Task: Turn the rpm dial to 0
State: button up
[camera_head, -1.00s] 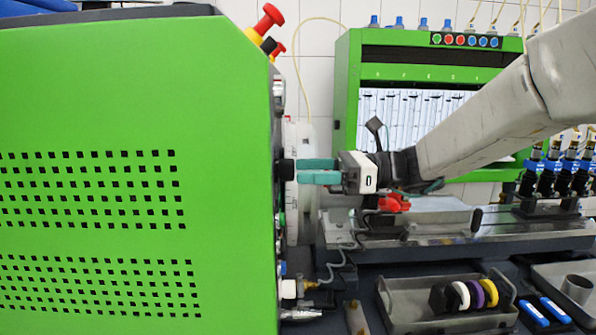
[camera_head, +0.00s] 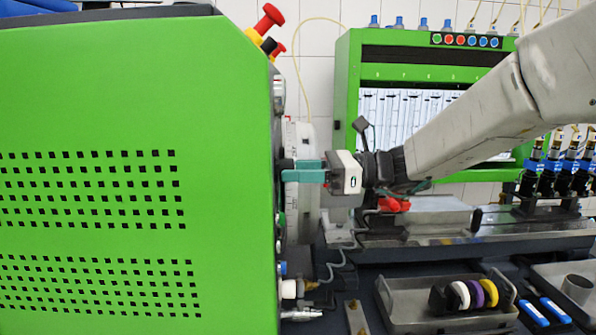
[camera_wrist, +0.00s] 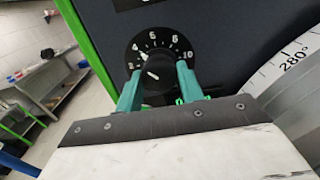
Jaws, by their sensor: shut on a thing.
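The rpm dial (camera_wrist: 158,72) is a black round knob with a white pointer line, on a black scale plate (camera_wrist: 150,42) with white numbers. The pointer line slants toward the low-number side of the scale; the exact value is hard to read. In the head view the knob (camera_head: 286,164) shows edge-on at the green cabinet's front panel, partly hidden. My gripper (camera_wrist: 156,86) has its teal fingers on both sides of the knob, shut on it. In the head view the gripper (camera_head: 303,171) reaches the panel from the right.
The green cabinet (camera_head: 110,100) fills the left, with a red emergency button (camera_head: 268,18) above. A large white graduated wheel (camera_wrist: 290,62) stands close beside my gripper. A grey tray (camera_head: 405,313) with coloured rings lies below right. Another green test bench (camera_head: 440,55) stands behind.

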jog(key=shift+w+r+n, duration=0.1)
jog(key=shift+w+n, duration=0.05)
jog(key=shift+n, duration=7.65)
jog(key=o, duration=1)
